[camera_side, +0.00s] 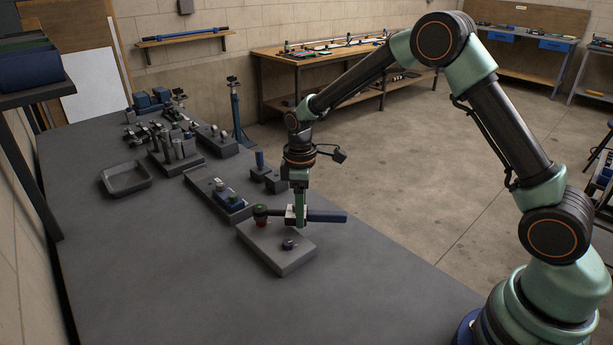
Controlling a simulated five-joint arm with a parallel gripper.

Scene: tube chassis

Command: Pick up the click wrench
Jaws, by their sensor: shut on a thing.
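The click wrench (326,216) has a blue handle pointing right and a dark round head (261,212) at its left end. It lies about level over the grey block (284,262) near the front edge of the bench. My gripper (299,220) points down and is shut on the wrench between head and handle. The fingers hide that part of the wrench. A red piece shows just under the head. I cannot tell whether the head touches it or the block.
A small dark knob (289,244) sits on the block. Behind stand a fixture with blue and green parts (228,198), small dark blocks (268,176), an empty grey tray (127,178) and a blue post (236,115). The bench front (180,290) is clear.

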